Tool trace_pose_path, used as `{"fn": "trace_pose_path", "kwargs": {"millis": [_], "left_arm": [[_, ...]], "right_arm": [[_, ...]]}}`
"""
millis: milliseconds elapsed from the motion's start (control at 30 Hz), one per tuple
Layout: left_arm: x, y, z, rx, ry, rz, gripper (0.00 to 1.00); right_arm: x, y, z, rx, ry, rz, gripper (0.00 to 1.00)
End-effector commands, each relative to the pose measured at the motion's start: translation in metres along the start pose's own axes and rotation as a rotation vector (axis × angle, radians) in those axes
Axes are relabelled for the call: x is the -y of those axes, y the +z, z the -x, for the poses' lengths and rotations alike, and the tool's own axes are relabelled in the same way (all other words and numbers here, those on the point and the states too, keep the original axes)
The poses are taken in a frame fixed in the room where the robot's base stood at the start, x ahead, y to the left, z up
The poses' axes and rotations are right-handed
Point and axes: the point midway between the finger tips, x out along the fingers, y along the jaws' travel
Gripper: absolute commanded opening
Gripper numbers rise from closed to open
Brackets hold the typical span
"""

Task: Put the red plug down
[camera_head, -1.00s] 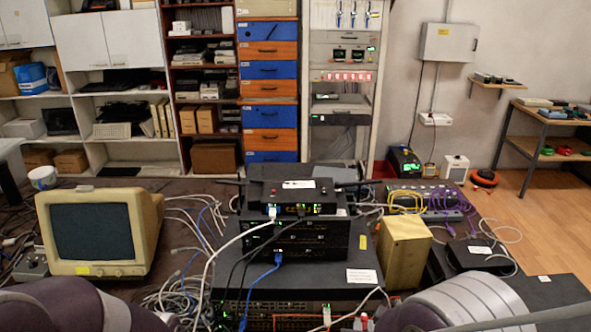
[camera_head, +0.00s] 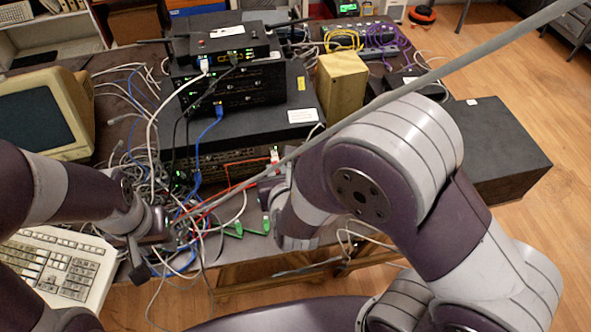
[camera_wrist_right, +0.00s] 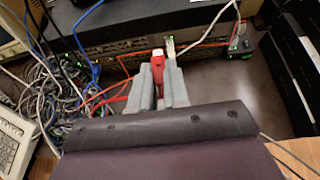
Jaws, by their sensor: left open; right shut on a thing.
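The red plug (camera_wrist_right: 158,63) shows in the right wrist view between the two grey fingers of my right gripper (camera_wrist_right: 162,82), which is shut on it. The plug is in front of the black rack unit (camera_wrist_right: 120,35); I cannot tell whether it touches anything there. In the head view my right gripper (camera_head: 272,188) is partly behind my own arm, and the plug is not clear. A red cable (camera_head: 222,197) runs left from it into the tangle. My left gripper (camera_head: 170,232) is open, low at the tangle's near side.
A white plug (camera_wrist_right: 170,48) stands just beyond the red one. Green plugs (camera_head: 235,230) lie on the table's front. A cable tangle (camera_head: 135,160) fills the left middle. A keyboard (camera_head: 60,265) is at front left. A tan box (camera_head: 342,85) stands right of the stacked units.

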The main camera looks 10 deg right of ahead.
Motion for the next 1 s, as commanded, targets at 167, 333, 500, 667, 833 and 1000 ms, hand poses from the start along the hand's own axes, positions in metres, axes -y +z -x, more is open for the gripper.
{"fn": "trace_pose_path", "kwargs": {"millis": [167, 333, 500, 667, 833, 1000], "left_arm": [[0.0, 0.0, 0.0, 0.0, 0.0, 0.0, 0.41], [0.0, 0.0, 0.0, 0.0, 0.0, 0.0, 0.41], [0.0, 0.0, 0.0, 0.0, 0.0, 0.0, 0.41], [0.0, 0.0, 0.0, 0.0, 0.0, 0.0, 0.41], [0.0, 0.0, 0.0, 0.0, 0.0, 0.0, 0.41], [0.0, 0.0, 0.0, 0.0, 0.0, 0.0, 0.41]], "right_arm": [[-0.036, 0.014, -0.027, 0.002, -0.133, -0.073, 0.0], [-0.057, 0.024, -0.045, 0.002, -0.234, -0.128, 0.0], [-0.063, 0.026, -0.05, -0.001, -0.267, -0.145, 0.0], [-0.067, 0.027, -0.051, -0.001, -0.255, -0.138, 0.0], [-0.054, 0.018, -0.049, -0.001, -0.184, -0.098, 0.0], [-0.004, 0.007, -0.046, -0.003, -0.148, -0.078, 0.0]]}}
